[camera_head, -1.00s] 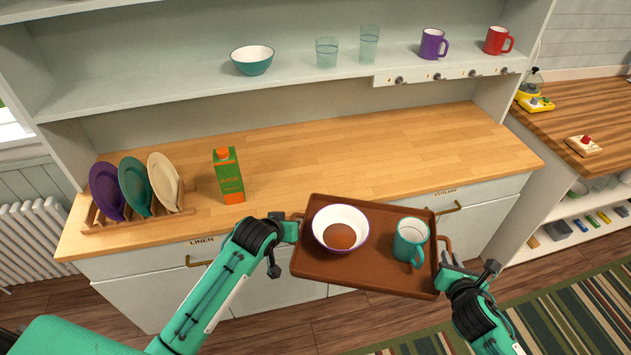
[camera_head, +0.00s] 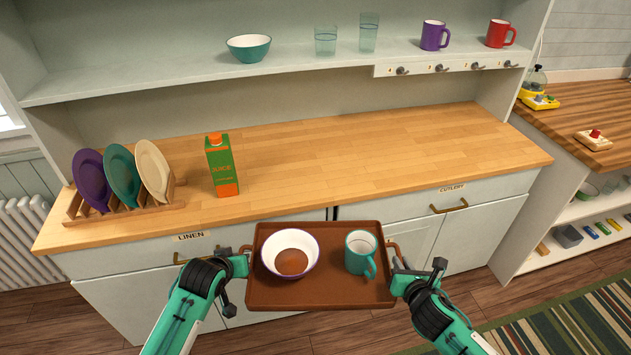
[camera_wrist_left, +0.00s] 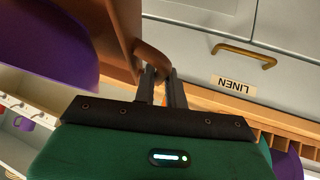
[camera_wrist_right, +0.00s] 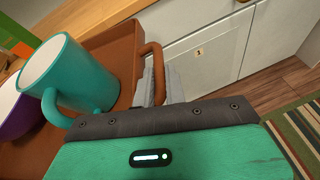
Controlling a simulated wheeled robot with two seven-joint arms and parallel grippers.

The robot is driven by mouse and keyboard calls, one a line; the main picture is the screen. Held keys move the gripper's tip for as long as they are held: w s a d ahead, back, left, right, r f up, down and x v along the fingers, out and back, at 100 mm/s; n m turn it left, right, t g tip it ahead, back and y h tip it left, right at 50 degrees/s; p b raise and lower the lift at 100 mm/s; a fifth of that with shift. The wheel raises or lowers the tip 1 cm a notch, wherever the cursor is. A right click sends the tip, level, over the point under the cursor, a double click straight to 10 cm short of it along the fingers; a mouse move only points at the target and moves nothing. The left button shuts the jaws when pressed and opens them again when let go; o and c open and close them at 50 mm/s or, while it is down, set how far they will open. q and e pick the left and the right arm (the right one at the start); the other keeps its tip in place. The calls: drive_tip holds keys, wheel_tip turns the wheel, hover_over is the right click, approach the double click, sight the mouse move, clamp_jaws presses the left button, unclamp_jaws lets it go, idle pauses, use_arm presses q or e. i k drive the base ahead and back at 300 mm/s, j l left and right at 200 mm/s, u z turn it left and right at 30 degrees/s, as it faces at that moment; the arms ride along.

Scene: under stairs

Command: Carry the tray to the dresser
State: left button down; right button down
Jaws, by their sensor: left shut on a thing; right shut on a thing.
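The brown tray (camera_head: 325,292) is held level in front of the dresser (camera_head: 340,150), its far edge near the front of the wooden worktop. On it stand a white bowl (camera_head: 290,240) with a purple outside and brown contents, and a teal mug (camera_head: 360,256). My left gripper (camera_head: 243,262) is shut on the tray's left handle, which also shows in the left wrist view (camera_wrist_left: 152,60). My right gripper (camera_head: 396,262) is shut on the right handle, seen in the right wrist view (camera_wrist_right: 155,70).
A rack (camera_head: 130,213) with purple, teal and cream plates stands at the worktop's left. A juice carton (camera_head: 221,167) stands beside it. The worktop's middle and right are clear. The shelf above holds a bowl (camera_head: 249,47), glasses and mugs. Drawer handles (camera_head: 450,207) stick out in front.

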sight(360, 164)
drive_tip(key=i+l, duration=0.25)
drive_tip(key=i, duration=0.2)
drive_tip(key=i+l, duration=0.25)
drive_tip(key=i, duration=0.25)
drive_tip(key=i+l, duration=0.25)
drive_tip(key=i, duration=0.2)
